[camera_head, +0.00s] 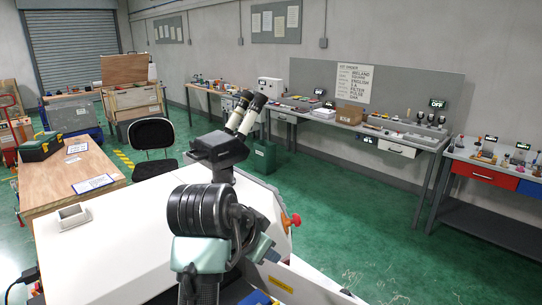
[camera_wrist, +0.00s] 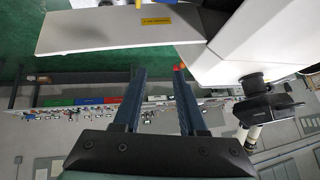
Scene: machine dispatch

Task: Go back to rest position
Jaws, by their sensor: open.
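My gripper (camera_wrist: 158,70) is open, with its two dark fingers apart and nothing between them in the wrist view. In the head view, my arm rises at the bottom centre in front of a large white machine (camera_head: 120,225); the fingers cannot be made out there. The white machine also fills the upper right of the wrist view (camera_wrist: 225,65), which looks upside down. A black unit with twin eyepieces (camera_head: 222,147) stands on it, and shows at the right of the wrist view (camera_wrist: 268,108).
A red knob (camera_head: 291,219) sticks out at the machine's right side. A wooden table (camera_head: 100,165) and a black chair (camera_head: 153,134) stand at left. Workbenches (camera_head: 430,140) with small parts line the right wall. Green floor (camera_head: 350,215) is clear between.

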